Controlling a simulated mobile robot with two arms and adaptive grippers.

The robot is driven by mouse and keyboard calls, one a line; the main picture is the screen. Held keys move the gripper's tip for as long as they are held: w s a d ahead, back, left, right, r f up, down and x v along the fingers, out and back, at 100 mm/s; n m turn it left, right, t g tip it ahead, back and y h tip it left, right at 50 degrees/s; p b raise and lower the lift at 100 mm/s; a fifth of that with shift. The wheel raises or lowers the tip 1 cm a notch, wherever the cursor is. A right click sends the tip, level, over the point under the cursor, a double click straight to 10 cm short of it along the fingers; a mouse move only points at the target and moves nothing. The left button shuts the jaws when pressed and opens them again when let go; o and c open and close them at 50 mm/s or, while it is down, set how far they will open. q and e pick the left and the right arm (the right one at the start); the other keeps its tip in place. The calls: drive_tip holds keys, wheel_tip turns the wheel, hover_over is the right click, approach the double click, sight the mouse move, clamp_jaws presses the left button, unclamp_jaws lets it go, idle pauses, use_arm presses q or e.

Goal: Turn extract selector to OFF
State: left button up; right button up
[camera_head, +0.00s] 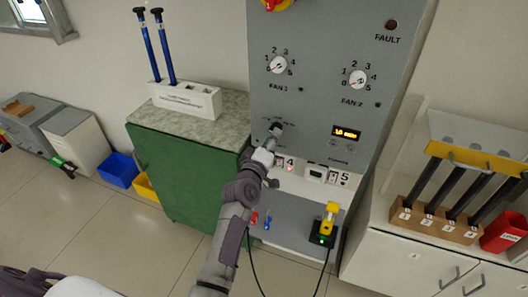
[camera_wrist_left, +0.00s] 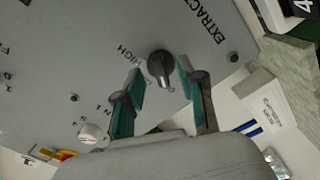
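The extract selector is a dark round knob with a raised grip (camera_wrist_left: 161,68) on the grey panel, under the word EXTRACT in the left wrist view. The label HIGH reads beside it; another label near it is partly covered. A pale mark on the knob's grip points toward the bottom of that view; which setting it marks I cannot tell. My left gripper (camera_wrist_left: 160,75) is open, with its green-padded fingertips apart on either side of the knob, and no clear contact shows. In the head view the left gripper (camera_head: 273,134) reaches the panel and largely hides the selector's surroundings. My right gripper is not in view.
The grey panel (camera_head: 312,110) also carries the FAN 1 dial (camera_head: 278,65), the FAN 2 dial (camera_head: 357,79) and a lit display (camera_head: 346,133). A green cabinet (camera_head: 180,172) stands left of it, with a white rod holder (camera_head: 188,99) on top. A numbered rod rack (camera_head: 433,223) stands at right.

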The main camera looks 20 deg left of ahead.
use_arm(q)
drive_tip(key=s, duration=0.9)
drive_tip(key=shift+s+a, duration=0.15)
drive_tip(key=shift+s, duration=0.25)
drive_tip(key=s+d+f+m+g+h, duration=0.1)
drive_tip(key=s+d+f+m+g, duration=0.1)
drive_tip(key=f, duration=0.9)
drive_tip(key=s+d+f+m+g, duration=0.2)
drive_tip(key=f+g, duration=0.1)
drive_tip(key=f, duration=0.7)
drive_tip(key=s+f+m+g, duration=0.2)
drive_tip(key=s+f, duration=0.3)
drive_tip(key=f, duration=0.3)
drive_tip(key=s+f+m+g, duration=0.2)
drive_tip(key=s+f, duration=0.4)
drive_tip(key=f, duration=0.2)
drive_tip(key=s+a+f+m+g, duration=0.2)
drive_tip(key=s+f, duration=0.4)
drive_tip(key=s, duration=0.5)
drive_tip(key=s+a+f+m+g+y, duration=0.1)
drive_tip(key=s+a+f+m+g, duration=0.1)
drive_tip(key=s+f, duration=0.4)
drive_tip(key=s+a+f+m+g, duration=0.2)
drive_tip(key=s+f, duration=0.4)
drive_tip(key=s, duration=1)
drive_tip(key=shift+s+a+f+g+y+b, duration=0.25)
drive_tip(key=shift+a+g+y+b, duration=0.1)
drive_tip(key=shift+a+g, duration=0.6)
